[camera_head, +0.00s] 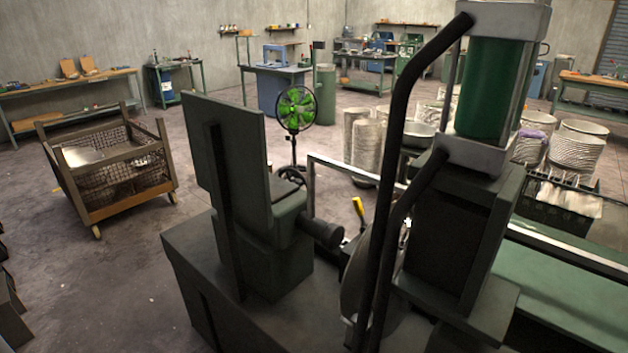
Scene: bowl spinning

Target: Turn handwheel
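A spinning machine with dark green housings (228,150) stands on a dark grey base (190,262) in front of me. A dark round spindle (322,233) points right from the lower housing. A yellow-tipped lever (358,207) stands to its right. A large round disc (358,275) shows partly behind black hoses. Neither of my grippers is in this view, so I cannot see where they are relative to the handwheel.
A green cylinder unit (490,95) and thick black hoses (398,120) block the right centre. A green fan (297,107) stands behind the machine. A mesh crate (85,210) is at the left. Bowl stacks (575,150) are at the right. Floor between crate and machine is clear.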

